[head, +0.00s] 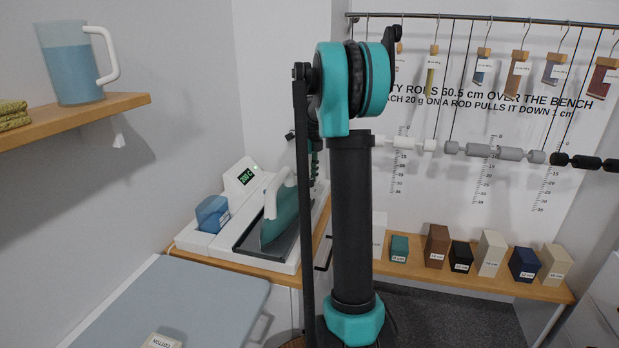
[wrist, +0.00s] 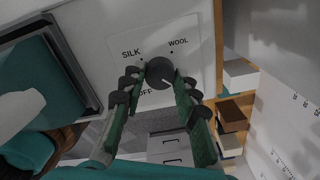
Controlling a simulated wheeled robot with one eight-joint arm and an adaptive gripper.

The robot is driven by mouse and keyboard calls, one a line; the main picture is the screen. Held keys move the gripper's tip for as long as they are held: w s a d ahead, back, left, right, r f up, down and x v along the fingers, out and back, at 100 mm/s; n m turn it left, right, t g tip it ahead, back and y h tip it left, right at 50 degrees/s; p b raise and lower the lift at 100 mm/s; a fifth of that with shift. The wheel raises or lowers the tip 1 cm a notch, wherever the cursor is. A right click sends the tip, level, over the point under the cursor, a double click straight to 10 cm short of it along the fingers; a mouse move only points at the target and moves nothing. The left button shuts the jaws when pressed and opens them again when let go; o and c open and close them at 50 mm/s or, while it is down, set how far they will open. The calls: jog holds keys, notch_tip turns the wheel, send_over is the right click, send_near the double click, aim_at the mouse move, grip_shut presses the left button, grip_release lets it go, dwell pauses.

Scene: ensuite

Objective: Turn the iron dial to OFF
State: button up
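The iron dial (wrist: 160,72) is a dark round knob on a white panel in the wrist view. The panel shows the words SILK at upper left, WOOL at upper right and OFF at lower left. A small light mark shows on the dial's lower right part. My gripper (wrist: 158,76) has its two green-padded fingers spread apart, one on each side of the dial. I cannot tell whether the fingertips touch it. The teal iron (head: 276,218) with a white handle rests on its white station (head: 200,242) in the head view. The dial is hidden there.
My arm stands in the middle of the head view. A blue tank (head: 212,213) and a lit display (head: 246,177) are on the station. Several labelled blocks (head: 437,245) line the wooden bench to the right. A grey ironing board (head: 175,305) is in front.

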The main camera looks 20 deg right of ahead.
jog(key=c, duration=0.4)
jog(key=shift+o, duration=0.2)
